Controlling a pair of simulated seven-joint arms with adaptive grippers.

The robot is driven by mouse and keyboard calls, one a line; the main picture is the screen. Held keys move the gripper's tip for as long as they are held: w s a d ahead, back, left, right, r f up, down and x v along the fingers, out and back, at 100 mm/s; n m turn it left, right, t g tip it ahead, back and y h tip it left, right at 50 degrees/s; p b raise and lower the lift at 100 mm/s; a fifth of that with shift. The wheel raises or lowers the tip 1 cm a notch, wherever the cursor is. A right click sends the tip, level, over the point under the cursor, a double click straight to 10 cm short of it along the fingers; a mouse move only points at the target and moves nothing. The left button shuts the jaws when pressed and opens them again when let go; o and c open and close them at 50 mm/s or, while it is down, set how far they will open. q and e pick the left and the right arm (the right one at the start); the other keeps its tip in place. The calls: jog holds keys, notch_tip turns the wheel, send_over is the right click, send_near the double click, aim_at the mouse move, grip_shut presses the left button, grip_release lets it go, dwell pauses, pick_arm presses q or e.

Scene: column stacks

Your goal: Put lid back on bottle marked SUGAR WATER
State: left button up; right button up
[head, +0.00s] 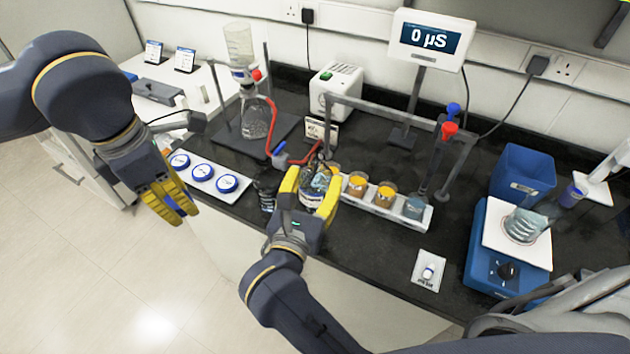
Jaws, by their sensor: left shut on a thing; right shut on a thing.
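My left gripper (178,203), with yellow fingers, is at the left, over the floor just off the bench edge. It is shut on a small blue thing (184,205), perhaps a lid; the fingers hide much of it. My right gripper (312,188) is at the bench front, shut on a clear container (315,183) with a pale bluish look. The fingers cover its sides, and I cannot read any label on it. I cannot tell which bottle is marked SUGAR WATER. A dark, clear-sided vessel (266,188) stands just left of the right gripper.
A white tray with several blue-rimmed discs (203,172) lies near the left gripper. A rack with orange-filled jars (385,194) stands right of the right gripper. Red tubing (270,115) hangs behind. A blue scale (495,262) is at right.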

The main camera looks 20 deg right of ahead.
jog(key=c, duration=0.7)
jog(key=shift+o, duration=0.2)
